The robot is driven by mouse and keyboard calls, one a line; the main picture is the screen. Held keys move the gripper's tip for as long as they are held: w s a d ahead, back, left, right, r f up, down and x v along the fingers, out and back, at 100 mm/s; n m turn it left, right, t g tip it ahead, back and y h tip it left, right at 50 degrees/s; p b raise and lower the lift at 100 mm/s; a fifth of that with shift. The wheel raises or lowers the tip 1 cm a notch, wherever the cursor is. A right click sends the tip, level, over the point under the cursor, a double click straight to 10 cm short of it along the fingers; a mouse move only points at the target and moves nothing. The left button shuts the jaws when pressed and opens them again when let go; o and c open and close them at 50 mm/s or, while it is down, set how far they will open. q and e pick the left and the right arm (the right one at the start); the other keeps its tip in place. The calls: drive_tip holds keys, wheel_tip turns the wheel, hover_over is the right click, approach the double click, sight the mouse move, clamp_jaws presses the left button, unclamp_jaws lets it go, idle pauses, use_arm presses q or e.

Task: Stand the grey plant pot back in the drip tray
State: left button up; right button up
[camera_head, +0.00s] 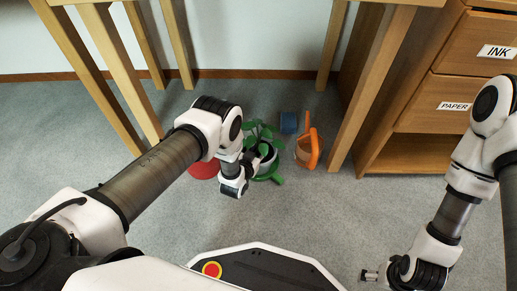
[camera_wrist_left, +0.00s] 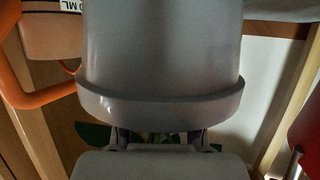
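The grey plant pot (camera_head: 267,154) is low by the floor in the head view, partly hidden behind my left wrist, with green leaves (camera_head: 250,136) beside it. Its grey wall and rim (camera_wrist_left: 160,108) fill the middle of the left wrist view. My left gripper (camera_wrist_left: 160,137) is right at the pot's rim. Its fingertips are hidden by the pot, so its grip is unclear. My right gripper (camera_head: 370,275) is low at the right, away from the pot, with nothing visible in it.
An orange watering can (camera_head: 311,150) stands close right of the pot. A red round object (camera_head: 203,170) lies left, partly behind my arm. Wooden table legs (camera_head: 358,95) and a drawer cabinet (camera_head: 440,105) flank the area. Carpet in front is clear.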

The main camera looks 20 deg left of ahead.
use_arm(q)
drive_tip(key=shift+r, duration=0.25)
drive_tip(key=s+a+r+n+g+p, duration=0.15)
drive_tip(key=s+r+g, duration=0.35)
drive_tip(key=s, duration=0.7)
drive_tip(key=s+a+r+g+y+p, duration=0.1)
drive_tip(key=s+a+r+g+p, duration=0.3)
drive_tip(key=s, duration=0.8)
drive_tip(key=s+a+r+g+p, duration=0.15)
drive_tip(key=s+r+g, duration=0.4)
drive_tip(key=s, duration=0.55)
wheel_tip(320, 180, up, 39)
drive_tip(key=p, duration=3.8)
drive_tip(key=shift+s+a+r, duration=0.15)
drive_tip(key=shift+a, duration=0.05)
drive_tip(key=shift+t, duration=0.25)
